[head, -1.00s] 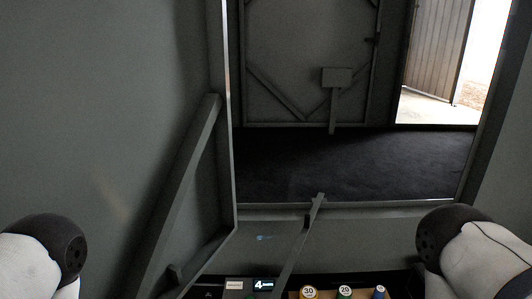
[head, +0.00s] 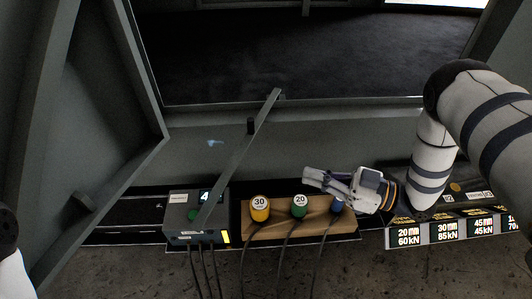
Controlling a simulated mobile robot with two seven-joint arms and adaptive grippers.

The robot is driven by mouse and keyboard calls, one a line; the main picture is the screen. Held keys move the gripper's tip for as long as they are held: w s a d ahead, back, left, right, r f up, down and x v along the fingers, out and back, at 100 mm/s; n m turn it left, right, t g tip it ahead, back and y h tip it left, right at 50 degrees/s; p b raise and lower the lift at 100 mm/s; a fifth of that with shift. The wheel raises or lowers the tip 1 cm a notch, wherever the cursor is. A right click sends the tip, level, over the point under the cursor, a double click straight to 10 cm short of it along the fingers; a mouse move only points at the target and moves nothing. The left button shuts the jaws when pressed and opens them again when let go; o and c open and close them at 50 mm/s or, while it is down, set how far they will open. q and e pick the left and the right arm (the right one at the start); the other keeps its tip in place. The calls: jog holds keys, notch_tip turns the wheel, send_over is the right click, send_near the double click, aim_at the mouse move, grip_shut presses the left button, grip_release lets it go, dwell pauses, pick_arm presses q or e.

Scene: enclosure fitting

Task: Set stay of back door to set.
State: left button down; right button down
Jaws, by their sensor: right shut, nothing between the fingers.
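A long flat grey bar (head: 240,155), which looks like the stay, slants from the sill of the opening down across a grey box. A short dark peg (head: 252,126) shows beside its upper part. I cannot tell whether the bar is fastened at either end. A braced grey door panel (head: 140,80) stands at the left of the opening; I cannot tell whether it is the back door. My right gripper (head: 312,178) is shut and empty, right of the bar and apart from it, above the coloured knobs. My left gripper is out of view.
The grey box (head: 180,231) carries a display and cables. A wooden block (head: 272,228) holds a yellow 30 tool (head: 260,209), a green 20 tool (head: 299,206) and a blue one (head: 337,206), all cabled. Labelled bins (head: 440,232) stand at right. The dark floor beyond the sill is clear.

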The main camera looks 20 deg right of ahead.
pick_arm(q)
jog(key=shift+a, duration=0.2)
pick_arm(e)
jog(key=x, duration=1.4)
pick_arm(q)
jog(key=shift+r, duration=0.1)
pick_arm(e)
jog(key=shift+s+a, duration=0.1)
